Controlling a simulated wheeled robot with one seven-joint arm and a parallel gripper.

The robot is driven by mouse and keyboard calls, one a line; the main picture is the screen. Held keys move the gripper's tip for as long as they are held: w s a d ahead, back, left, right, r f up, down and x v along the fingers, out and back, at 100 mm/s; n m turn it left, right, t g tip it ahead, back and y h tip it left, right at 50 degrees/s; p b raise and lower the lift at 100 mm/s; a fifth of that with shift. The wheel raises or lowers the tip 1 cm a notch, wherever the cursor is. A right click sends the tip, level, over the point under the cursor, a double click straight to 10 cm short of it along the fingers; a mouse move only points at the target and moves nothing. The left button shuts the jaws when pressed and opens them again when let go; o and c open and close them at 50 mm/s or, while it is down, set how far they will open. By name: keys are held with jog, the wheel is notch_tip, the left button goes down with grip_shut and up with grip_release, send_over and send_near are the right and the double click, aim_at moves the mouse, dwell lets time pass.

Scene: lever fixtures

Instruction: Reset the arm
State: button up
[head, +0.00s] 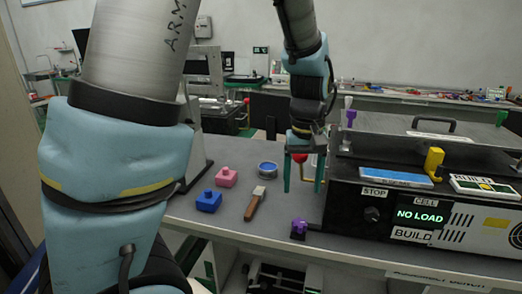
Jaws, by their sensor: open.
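The near part of my arm, with a light blue cover, fills the left of the view. The upper part of the forearm beyond it is cut off by the top edge.
A purple part (298,228) sits at the bench's front edge. A yellow lever (433,163) stands on the box.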

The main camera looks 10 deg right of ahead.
jog(key=w+a+t, duration=0.1)
jog(key=a, duration=2.4)
jog(key=shift+w+f+n+t, duration=0.15)
jog(key=shift+f+n+t, duration=0.15)
jog(key=shift+f+n, duration=0.15)
